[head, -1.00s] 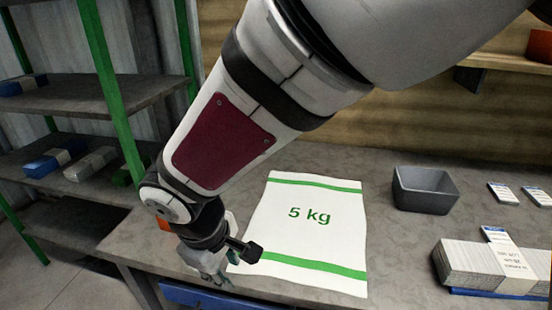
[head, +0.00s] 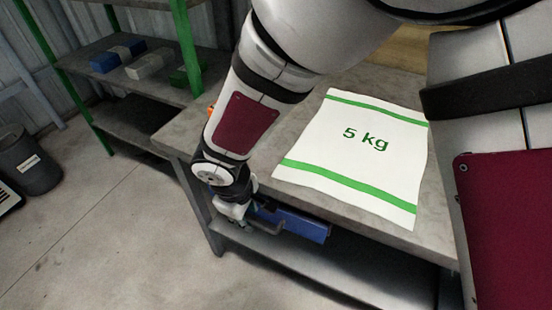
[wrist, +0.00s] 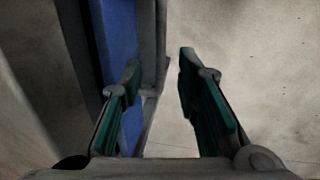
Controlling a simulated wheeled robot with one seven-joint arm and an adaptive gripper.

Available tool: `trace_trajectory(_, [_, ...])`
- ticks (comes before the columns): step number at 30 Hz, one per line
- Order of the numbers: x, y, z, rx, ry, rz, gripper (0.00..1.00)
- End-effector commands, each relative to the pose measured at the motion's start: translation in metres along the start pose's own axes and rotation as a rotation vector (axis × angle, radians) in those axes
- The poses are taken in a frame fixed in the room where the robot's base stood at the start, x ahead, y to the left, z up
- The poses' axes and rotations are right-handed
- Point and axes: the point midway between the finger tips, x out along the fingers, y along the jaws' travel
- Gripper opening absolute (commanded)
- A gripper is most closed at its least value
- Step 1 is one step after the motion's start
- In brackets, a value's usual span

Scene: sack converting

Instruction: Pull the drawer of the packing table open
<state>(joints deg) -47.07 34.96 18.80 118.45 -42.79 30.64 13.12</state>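The packing table (head: 400,205) has a blue drawer (head: 300,226) under its front edge. A dark grey bar handle (head: 266,228) runs along the drawer's front. I cannot tell whether the drawer stands slightly out or fully in. My gripper (head: 236,213) is at the left end of the handle, low beside the drawer front. In the wrist view my gripper (wrist: 160,85) is open, with two green-padded fingers apart. The blue drawer front (wrist: 121,35) is behind the left finger. The grey handle (wrist: 155,45) shows in line with the gap between the fingers; contact cannot be seen.
A white sack (head: 360,150) marked "5 kg" lies flat on the tabletop. A lower shelf (head: 300,262) runs beneath the drawer. A green-post rack (head: 185,50) stands behind at left, and a grey bin (head: 28,160) further left. The floor in front is clear.

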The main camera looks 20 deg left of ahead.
Motion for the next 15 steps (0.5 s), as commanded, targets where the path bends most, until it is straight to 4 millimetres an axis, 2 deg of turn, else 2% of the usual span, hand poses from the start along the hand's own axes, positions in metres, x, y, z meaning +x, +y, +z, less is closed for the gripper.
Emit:
trace_trajectory(1, [0.009,0.000,0.000,-0.003,-0.001,0.000,0.30])
trace_trajectory(6, [0.024,0.000,0.000,-0.001,0.001,0.000,0.30])
trace_trajectory(15, [0.029,0.000,0.000,0.000,0.001,0.000,0.30])
